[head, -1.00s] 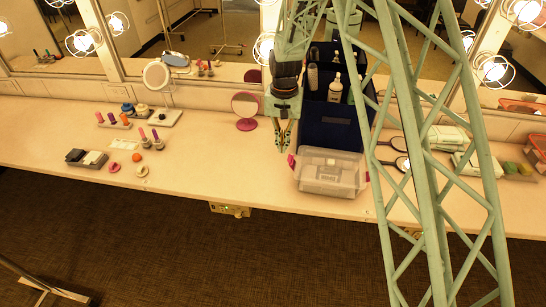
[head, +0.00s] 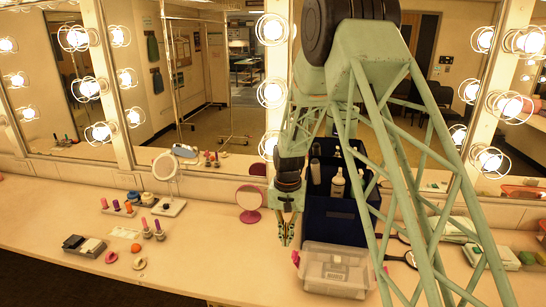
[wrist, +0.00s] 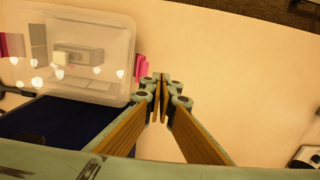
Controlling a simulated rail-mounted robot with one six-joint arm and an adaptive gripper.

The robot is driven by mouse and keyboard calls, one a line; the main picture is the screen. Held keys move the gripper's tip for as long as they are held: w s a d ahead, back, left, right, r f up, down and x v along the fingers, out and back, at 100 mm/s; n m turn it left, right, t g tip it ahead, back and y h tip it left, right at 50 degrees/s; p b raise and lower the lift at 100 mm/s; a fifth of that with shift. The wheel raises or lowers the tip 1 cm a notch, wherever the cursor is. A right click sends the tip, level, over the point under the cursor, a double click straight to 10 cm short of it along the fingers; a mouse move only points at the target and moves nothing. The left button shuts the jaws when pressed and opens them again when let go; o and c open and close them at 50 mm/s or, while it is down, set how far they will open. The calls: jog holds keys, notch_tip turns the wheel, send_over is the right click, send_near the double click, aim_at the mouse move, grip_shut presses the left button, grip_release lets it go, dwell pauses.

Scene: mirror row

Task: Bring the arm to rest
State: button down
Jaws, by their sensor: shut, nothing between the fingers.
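My gripper (head: 286,238) hangs from my pale green arm over the counter (head: 215,262), with its fingers pointing down. It is shut and empty. It is just left of a clear lidded box (head: 335,270) and in front of a dark blue bin (head: 325,220). In the wrist view the closed fingertips (wrist: 160,88) are over bare counter, close to the pink latch (wrist: 140,66) of the clear box. I cannot tell the exact height above the counter.
A pink round mirror (head: 249,200) stands behind and left of my gripper. Bottles (head: 338,184) stand in the bin. Nail polish and small items (head: 147,230) lie further left. Hand mirrors (head: 402,258) lie on the right, partly behind my arm. Lit wall mirrors line the back.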

jog(key=s+d+r+t+b, duration=0.1)
jog(key=s+d+r, duration=0.2)
jog(key=s+r, duration=0.55)
jog(key=s+d+r+n+b, duration=0.1)
jog(key=s+d+r, duration=0.4)
jog(key=r, duration=0.6)
jog(key=s+d+r+t, duration=0.1)
jog(key=s+d+r, duration=0.1)
jog(key=s+r, duration=0.7)
jog(key=s+d+r+t+b, duration=0.1)
jog(key=s+d+r, duration=0.1)
jog(key=s, duration=1.2)
jog(key=s+d+r+n+t+b, duration=0.1)
jog(key=s+d+r, duration=0.2)
jog(key=s, duration=1.2)
jog(key=shift+s+d+r+b, duration=0.2)
jog(key=shift+d+r+b, duration=0.15)
jog(key=shift+d, duration=0.1)
jog(key=shift+w, duration=0.15)
